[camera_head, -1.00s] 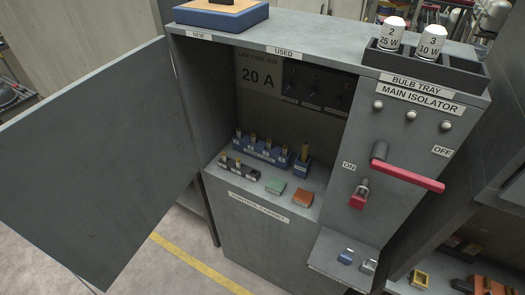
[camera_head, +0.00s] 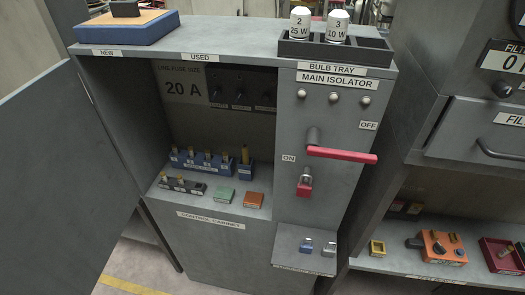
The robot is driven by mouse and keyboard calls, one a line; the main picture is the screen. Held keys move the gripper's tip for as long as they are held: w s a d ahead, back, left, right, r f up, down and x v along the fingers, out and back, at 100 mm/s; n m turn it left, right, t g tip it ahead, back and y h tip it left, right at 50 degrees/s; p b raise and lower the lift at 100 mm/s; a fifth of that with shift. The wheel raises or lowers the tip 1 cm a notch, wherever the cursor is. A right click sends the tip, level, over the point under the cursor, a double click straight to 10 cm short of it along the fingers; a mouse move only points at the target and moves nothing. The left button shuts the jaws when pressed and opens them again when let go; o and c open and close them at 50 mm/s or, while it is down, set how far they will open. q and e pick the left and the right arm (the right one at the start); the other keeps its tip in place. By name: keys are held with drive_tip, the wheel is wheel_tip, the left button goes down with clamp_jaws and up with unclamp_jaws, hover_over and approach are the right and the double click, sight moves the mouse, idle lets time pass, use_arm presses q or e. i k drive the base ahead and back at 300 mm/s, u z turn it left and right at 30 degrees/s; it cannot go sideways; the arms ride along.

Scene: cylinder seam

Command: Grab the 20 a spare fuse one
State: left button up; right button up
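Inside the open control cabinet, a blue holder (camera_head: 205,164) carries several upright fuses with brass-coloured tops. A separate blue block with one taller fuse (camera_head: 245,156) stands at its right end. A dark block with small fuses (camera_head: 182,185) sits in front. The ratings on the fuses are too small to read. A label on the cabinet's back wall (camera_head: 183,88) reads 20 A. Neither of my grippers shows in the view.
The cabinet door (camera_head: 60,185) stands open at the left. A green block (camera_head: 222,195) and an orange block (camera_head: 254,200) lie on the cabinet shelf. The red isolator handle (camera_head: 342,155) juts out at right, above a red padlock (camera_head: 305,183). A bulb tray (camera_head: 372,53) stands on top.

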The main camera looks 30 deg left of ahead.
sight(173, 146)
drive_tip(key=z, duration=0.8)
drive_tip(key=k, duration=0.85)
drive_tip(key=u, duration=1.95)
